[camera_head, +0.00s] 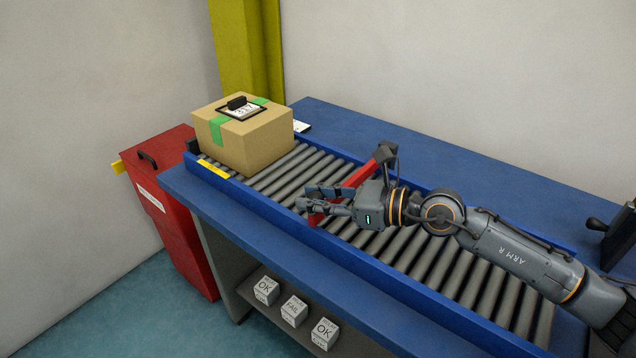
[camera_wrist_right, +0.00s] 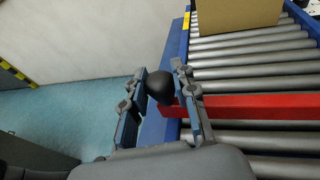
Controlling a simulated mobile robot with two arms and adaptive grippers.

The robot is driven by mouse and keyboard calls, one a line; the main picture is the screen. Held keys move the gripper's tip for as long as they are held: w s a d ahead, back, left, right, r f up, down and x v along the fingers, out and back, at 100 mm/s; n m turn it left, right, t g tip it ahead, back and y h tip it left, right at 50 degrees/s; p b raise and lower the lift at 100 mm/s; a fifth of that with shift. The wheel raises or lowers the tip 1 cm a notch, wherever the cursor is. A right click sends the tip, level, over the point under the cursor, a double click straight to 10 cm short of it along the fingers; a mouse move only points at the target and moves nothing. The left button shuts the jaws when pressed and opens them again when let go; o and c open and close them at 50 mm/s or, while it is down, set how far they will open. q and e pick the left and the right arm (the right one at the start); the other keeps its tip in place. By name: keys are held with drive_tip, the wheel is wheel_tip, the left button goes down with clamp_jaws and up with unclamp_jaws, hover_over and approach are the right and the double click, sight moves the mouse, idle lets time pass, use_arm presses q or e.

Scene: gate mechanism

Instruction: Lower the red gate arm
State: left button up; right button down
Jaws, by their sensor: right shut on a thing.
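The red gate arm (camera_head: 361,174) runs across the roller conveyor (camera_head: 430,262), from a dark pivot post (camera_head: 385,151) on the far side to the near rail. It looks close to level; I cannot tell the gap to the rollers. In the right wrist view, the red bar (camera_wrist_right: 262,106) ends in a black knob (camera_wrist_right: 160,87). My right gripper (camera_head: 318,203) is at the bar's near end. Its fingers (camera_wrist_right: 158,74) are shut on the knob, one on each side. In the head view the gripper hides part of the bar. My left gripper is not in view.
A cardboard box (camera_head: 250,144) with green tape and a clipboard sits on the rollers at the far left. A red bin (camera_head: 176,210) stands left of the blue table (camera_head: 460,168). Several white labelled cubes (camera_head: 294,311) are on the shelf below. Rollers between box and arm are clear.

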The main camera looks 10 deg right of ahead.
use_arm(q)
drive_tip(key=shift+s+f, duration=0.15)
use_arm(e)
drive_tip(key=shift+s+a+f, duration=0.1)
drive_tip(key=shift+f, duration=0.55)
drive_tip(key=c, duration=1)
unclamp_jaws()
drive_tip(key=shift+r, duration=0.15)
drive_tip(key=v, duration=1)
drive_tip(key=shift+s+d, duration=0.15)
drive_tip(key=shift+d, duration=0.15)
drive_tip(key=shift+s+d+r, duration=0.1)
drive_tip(key=shift+s+d, duration=0.3)
drive_tip(key=shift+d, duration=0.15)
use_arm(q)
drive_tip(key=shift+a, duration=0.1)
